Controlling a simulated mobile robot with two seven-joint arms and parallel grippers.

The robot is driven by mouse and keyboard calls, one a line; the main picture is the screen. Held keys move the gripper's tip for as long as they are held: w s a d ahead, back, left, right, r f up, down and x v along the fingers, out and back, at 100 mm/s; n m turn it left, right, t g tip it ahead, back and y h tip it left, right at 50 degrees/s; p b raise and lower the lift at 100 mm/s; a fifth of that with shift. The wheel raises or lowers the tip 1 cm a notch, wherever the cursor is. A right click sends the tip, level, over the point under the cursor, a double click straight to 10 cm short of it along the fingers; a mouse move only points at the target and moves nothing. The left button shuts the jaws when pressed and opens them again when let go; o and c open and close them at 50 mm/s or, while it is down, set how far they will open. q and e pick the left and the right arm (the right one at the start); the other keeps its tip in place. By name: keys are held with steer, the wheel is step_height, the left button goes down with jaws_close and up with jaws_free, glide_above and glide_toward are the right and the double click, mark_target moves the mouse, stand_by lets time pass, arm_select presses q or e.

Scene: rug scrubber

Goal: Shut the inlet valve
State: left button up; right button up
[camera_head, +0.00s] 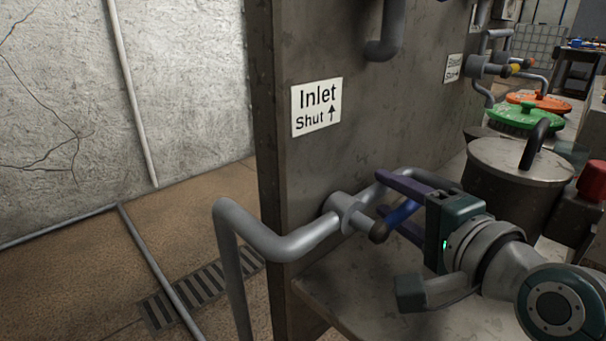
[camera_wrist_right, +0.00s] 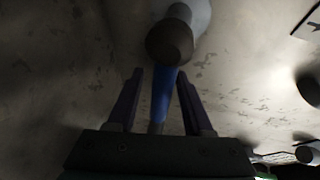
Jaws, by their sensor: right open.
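The inlet valve (camera_head: 345,208) sits on a grey pipe below a white sign (camera_head: 316,107) reading "Inlet", "Shut" and an up arrow. Its blue handle (camera_head: 402,213) points right from a dark hub (camera_head: 378,232), toward my right gripper (camera_head: 384,196). The gripper's purple fingers are open, one on each side of the handle. In the right wrist view the blue handle (camera_wrist_right: 161,92) lies between the two fingers of the right gripper (camera_wrist_right: 158,80), with visible gaps on both sides. The dark hub (camera_wrist_right: 169,42) is beyond the fingertips. My left gripper is not in view.
The grey pipe (camera_head: 232,222) bends down at the panel's left edge. A red-topped object (camera_head: 592,181) is near my right arm.

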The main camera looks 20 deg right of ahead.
jaws_close()
stand_by(1.3)
